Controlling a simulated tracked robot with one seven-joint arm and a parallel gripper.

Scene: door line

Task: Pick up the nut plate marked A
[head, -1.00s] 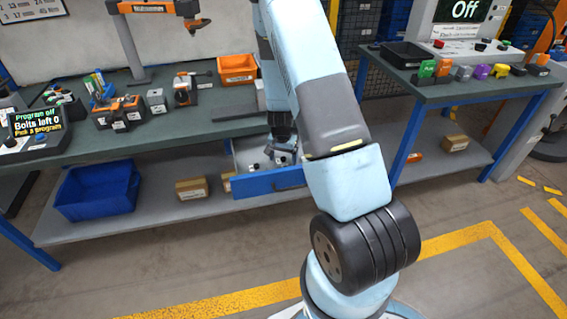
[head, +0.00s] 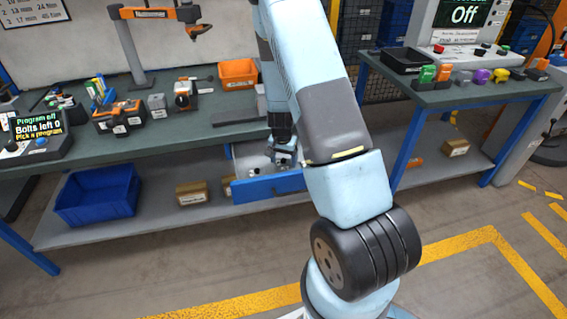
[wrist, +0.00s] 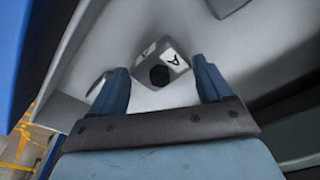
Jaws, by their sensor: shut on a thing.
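The nut plate marked A (wrist: 163,66) is a small grey block with a dark hole and a white label lettered A. It sits between the two blue fingers of my gripper (wrist: 160,82) in the wrist view, which are shut on it near their tips. In the head view my gripper (head: 286,157) reaches down into the open drawer (head: 270,187) under the bench. The plate cannot be made out clearly there. The pale drawer floor (wrist: 240,55) shows behind the plate, and I cannot tell whether the plate touches it.
Another grey part (wrist: 98,84) lies left of the fingers. The drawer's walls are close around my gripper. The green bench top (head: 205,122) overhangs behind, with an orange bin (head: 238,73) on it. A blue crate (head: 97,195) stands on the lower shelf.

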